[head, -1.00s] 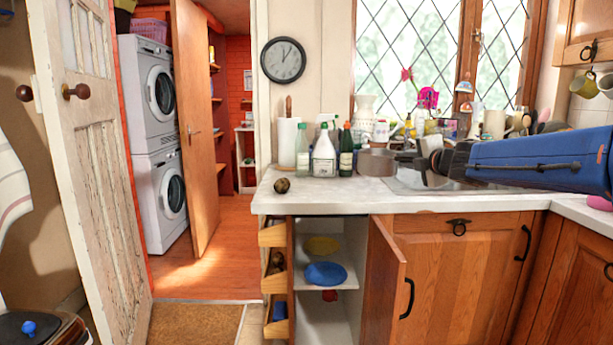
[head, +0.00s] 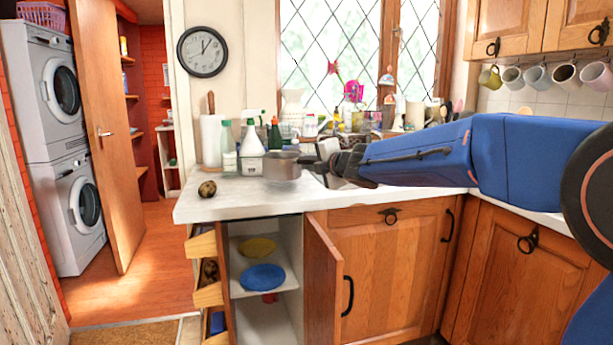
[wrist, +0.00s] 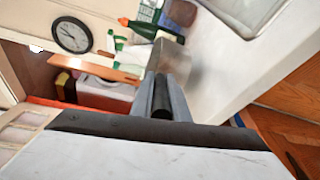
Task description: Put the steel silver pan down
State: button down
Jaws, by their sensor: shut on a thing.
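The steel silver pan (head: 282,167) is a small round grey pan over the left part of the white worktop, in front of the bottles in the head view. My gripper (head: 322,168) is at its right side, shut on it, apparently at the handle, which the jaws mostly hide. In the wrist view the pan's shiny side (wrist: 168,57) shows just beyond my gripper's fingers (wrist: 163,98). The pan looks level and low over the worktop; I cannot tell whether its base touches.
Several bottles (head: 250,150) and a paper roll (head: 211,140) stand behind the pan. A dark round object (head: 207,189) lies near the worktop's (head: 235,202) left end. Bare worktop lies in front of the pan. Below, a cupboard door (head: 325,285) stands open.

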jog(key=shift+f, duration=2.05)
jog(key=c, duration=1.7)
grip_release()
